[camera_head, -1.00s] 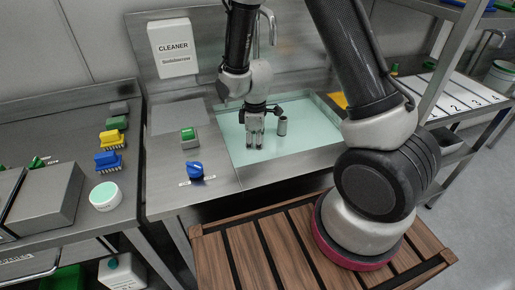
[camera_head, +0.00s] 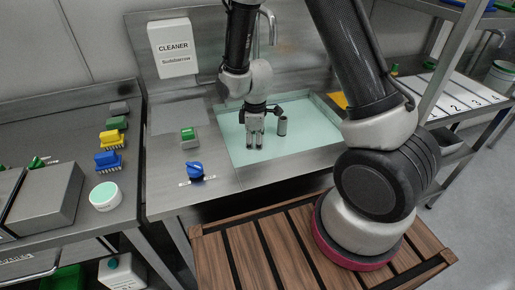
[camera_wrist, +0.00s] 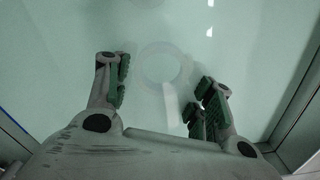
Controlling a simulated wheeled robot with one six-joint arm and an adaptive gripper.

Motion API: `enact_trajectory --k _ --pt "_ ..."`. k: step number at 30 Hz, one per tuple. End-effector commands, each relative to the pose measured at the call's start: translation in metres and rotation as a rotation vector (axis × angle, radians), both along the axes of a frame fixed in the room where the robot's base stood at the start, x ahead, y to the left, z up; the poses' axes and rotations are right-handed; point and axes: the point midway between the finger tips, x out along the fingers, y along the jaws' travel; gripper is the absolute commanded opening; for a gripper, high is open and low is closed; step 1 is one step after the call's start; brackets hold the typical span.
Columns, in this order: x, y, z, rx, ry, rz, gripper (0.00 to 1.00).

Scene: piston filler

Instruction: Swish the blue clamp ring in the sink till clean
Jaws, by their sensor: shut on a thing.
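My gripper (camera_head: 255,140) points down into the sink (camera_head: 309,148), which holds pale green water. It also shows in the wrist view (camera_wrist: 163,92), its green-padded fingers on either side of a faint, pale, round outline. I take this outline to be the clamp ring (camera_wrist: 141,66); it is washed out by the water, and its blue colour hardly shows. My gripper is shut on it, though the contact itself is hard to see. In the head view the ring cannot be made out. How clean the ring is cannot be told.
A tap (camera_head: 271,28) rises behind. Brushes (camera_head: 109,160) and a white tub (camera_head: 105,196) sit on the left bench.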

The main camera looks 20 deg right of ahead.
Motion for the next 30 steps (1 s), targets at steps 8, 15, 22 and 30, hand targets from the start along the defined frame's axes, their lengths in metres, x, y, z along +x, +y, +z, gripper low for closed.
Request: enact_trajectory --k 8,15,22,30 --pt "0.009 0.0 0.0 0.0 -0.001 -0.001 0.28" --pt "0.008 0.0 0.0 0.0 -0.001 -0.001 0.28" --pt "-0.002 0.0 0.0 0.0 0.0 0.001 0.28" --pt "-0.015 0.0 0.0 0.0 0.0 -0.001 0.28"
